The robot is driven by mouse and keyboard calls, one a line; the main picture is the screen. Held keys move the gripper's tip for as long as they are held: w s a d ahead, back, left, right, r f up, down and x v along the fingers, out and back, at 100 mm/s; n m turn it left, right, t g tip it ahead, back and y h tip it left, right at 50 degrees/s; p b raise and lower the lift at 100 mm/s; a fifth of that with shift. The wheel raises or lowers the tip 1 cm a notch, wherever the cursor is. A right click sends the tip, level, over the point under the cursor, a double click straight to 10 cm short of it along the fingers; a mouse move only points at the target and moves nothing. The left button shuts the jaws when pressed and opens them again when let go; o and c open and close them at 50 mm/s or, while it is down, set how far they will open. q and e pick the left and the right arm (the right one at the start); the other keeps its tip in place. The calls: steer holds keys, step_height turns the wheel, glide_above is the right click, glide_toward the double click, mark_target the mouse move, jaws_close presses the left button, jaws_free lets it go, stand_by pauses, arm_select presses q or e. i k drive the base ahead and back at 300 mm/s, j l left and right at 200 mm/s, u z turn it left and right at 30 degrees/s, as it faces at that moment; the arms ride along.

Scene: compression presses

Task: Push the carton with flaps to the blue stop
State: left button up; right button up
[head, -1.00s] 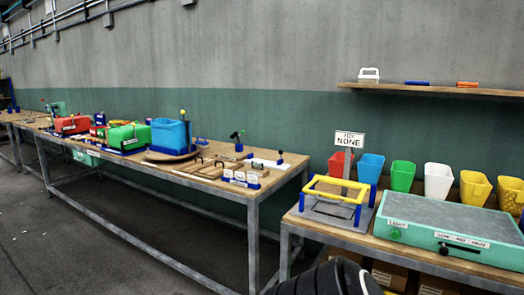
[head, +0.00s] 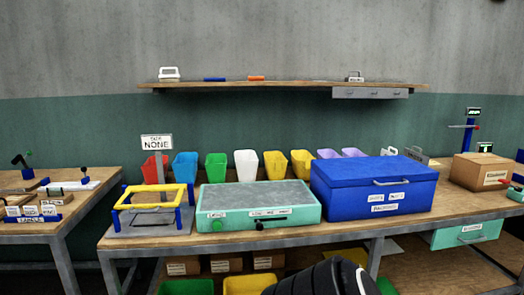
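A brown cardboard carton (head: 480,171) with a white label stands on the right part of the bench in the head view. Its flaps cannot be made out at this size. Blue pieces (head: 516,193) show to the right of the carton, cut off by the picture's edge. I cannot tell whether one of them is the blue stop. Neither of my grippers is in view. A black rounded part of my own body shows at the bottom middle.
A large blue box (head: 373,187) and a green case (head: 258,205) stand on the bench left of the carton. A yellow frame (head: 155,196) is further left. Coloured bins line the back. A green drawer (head: 467,234) hangs below the bench top (head: 330,233).

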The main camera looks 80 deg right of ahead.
mark_target(476, 178)
steer(key=z, duration=4.05)
steer(key=u, duration=0.65)
steer(key=i+l+u, duration=0.15)
steer(key=l+u, duration=0.25)
steer(key=i+l+u, duration=0.1)
steer(key=u, duration=0.3)
steer(key=l+u, duration=0.3)
steer(key=l, duration=0.55)
steer(key=l+u, duration=0.35)
steer(key=l, duration=0.45)
